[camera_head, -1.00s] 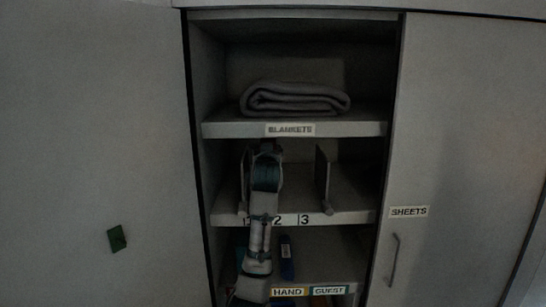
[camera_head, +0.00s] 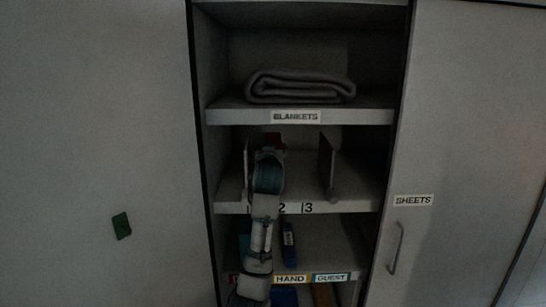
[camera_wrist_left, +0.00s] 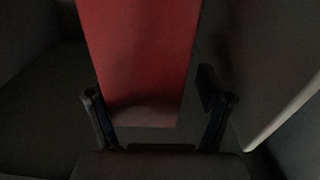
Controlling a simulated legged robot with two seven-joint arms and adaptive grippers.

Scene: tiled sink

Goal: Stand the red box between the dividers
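In the left wrist view the red box (camera_wrist_left: 140,60) rises upright between my fingers, with a clear gap to the right finger. My left gripper (camera_head: 268,160) looks open around the box's near end; it also shows in the wrist view (camera_wrist_left: 152,95). The left divider (camera_head: 246,176) and right divider (camera_head: 328,165) stand on either side of the box. My gripper hides the box's lower part in the head view. My right gripper is not in view.
A folded grey blanket (camera_head: 300,86) lies on the shelf above, which limits headroom. The numbered shelf edge (camera_head: 345,208) passes behind my forearm. Blue items (camera_head: 288,240) stand on the lower shelf. A closed panel with a handle (camera_head: 396,248) is at right.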

